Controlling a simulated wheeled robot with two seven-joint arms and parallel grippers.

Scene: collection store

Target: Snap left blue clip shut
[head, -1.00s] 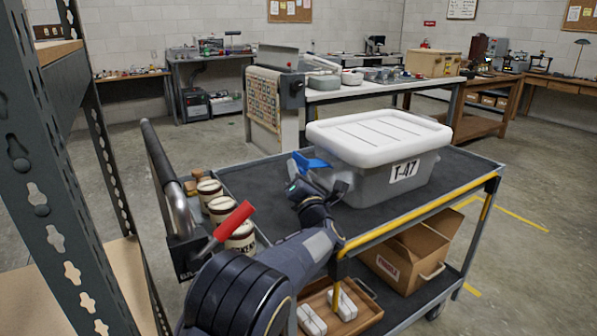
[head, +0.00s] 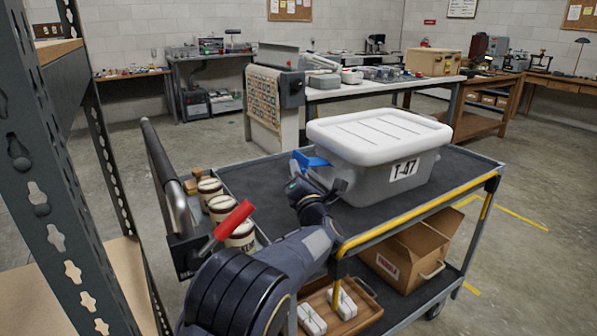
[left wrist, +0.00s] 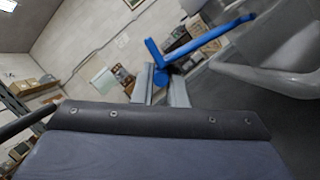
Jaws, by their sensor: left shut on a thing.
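The grey tub (head: 372,178) with a white lid (head: 380,133) and a T-47 label stands on the cart's top shelf. The left blue clip (head: 309,161) sticks out from the tub's left end, swung away from the wall. In the left wrist view the clip (left wrist: 205,40) is a long blue bar with a short bent end. My left gripper (head: 322,180) is at the tub's left end, just below the clip and partly hiding the tub's corner. In the left wrist view its fingertips (left wrist: 162,78) are closed at the clip's bent end. My right gripper is not in view.
The cart (head: 425,208) has a yellow front edge. Several labelled cans (head: 212,190) and a red handle (head: 233,219) are near its left end. An open cardboard box (head: 412,254) and a wooden tray (head: 368,316) sit below. A shelf upright (head: 45,210) stands at left.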

